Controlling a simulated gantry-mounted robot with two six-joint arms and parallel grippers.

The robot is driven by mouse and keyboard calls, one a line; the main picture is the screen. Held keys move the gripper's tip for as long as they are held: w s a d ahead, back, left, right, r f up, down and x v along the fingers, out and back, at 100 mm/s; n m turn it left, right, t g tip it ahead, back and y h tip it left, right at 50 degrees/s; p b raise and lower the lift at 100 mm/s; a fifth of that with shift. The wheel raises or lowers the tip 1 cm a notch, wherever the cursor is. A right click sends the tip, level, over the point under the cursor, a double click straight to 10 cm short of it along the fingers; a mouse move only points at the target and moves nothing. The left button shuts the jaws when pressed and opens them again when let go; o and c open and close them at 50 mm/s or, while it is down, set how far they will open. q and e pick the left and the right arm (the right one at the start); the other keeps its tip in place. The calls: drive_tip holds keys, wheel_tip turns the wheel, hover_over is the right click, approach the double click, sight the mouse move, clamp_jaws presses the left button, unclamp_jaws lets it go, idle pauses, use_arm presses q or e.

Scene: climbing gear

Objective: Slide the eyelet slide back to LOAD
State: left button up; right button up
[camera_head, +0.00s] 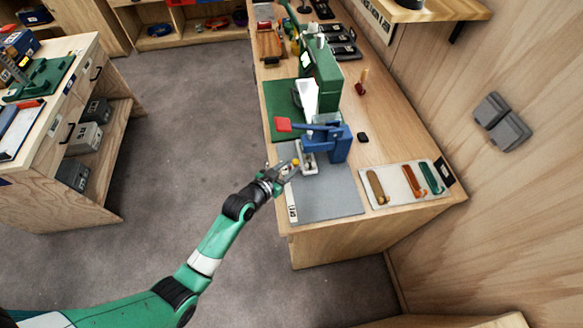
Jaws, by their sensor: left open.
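A blue press (338,146) with a red-ended lever (284,124) stands on the grey mat (330,200) near the front of the bench. A pale metal slide (308,168) lies at the left of its base. A small yellow-orange knob (296,162) shows beside it. The slide's LOAD marking is too small to read. My left gripper (287,169) is open at the left edge of the bench, close beside the knob. I cannot tell whether it touches the knob. My right gripper is out of view.
A green sewing machine (322,72) stands behind the press. A pale tray (405,188) with brown, orange and green pieces lies to the right, and a small black block (363,137) lies nearby. The grey mat's front part is clear.

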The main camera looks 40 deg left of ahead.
use_arm(q)
drive_tip(key=shift+x, duration=0.9)
clamp_jaws()
idle(0.8)
